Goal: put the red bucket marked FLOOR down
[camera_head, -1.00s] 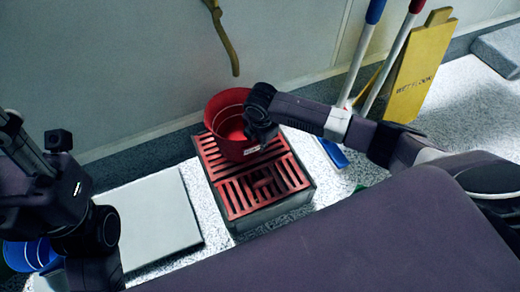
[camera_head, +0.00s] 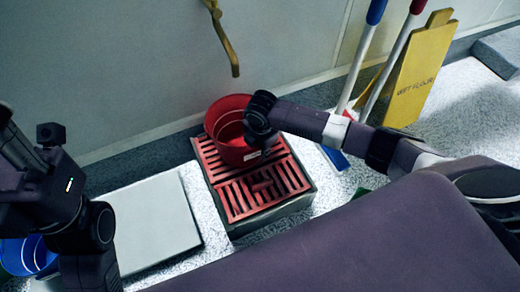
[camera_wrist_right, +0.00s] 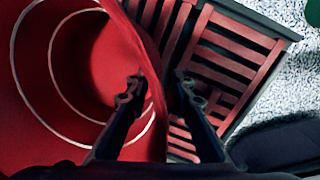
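The red bucket (camera_head: 228,128) stands upright on the red slatted grate (camera_head: 240,205) over a grey box, at its back part, near the wall. A small pale label shows on its side, too small to read. My right gripper (camera_head: 262,140) is at the bucket's right rim. In the right wrist view, the right gripper (camera_wrist_right: 158,88) has one finger inside the bucket (camera_wrist_right: 85,75) and one outside, with the wall between. The fingers are apart, with a gap beside the outer one. My left arm is at the lower left; its fingers are out of sight.
A white flat panel (camera_head: 158,222) lies left of the grate. A blue bucket (camera_head: 28,255) is at the lower left. A yellow wet-floor sign (camera_head: 420,75) and two long handles (camera_head: 362,65) stand at the right. A yellow pipe (camera_head: 224,40) hangs on the wall above.

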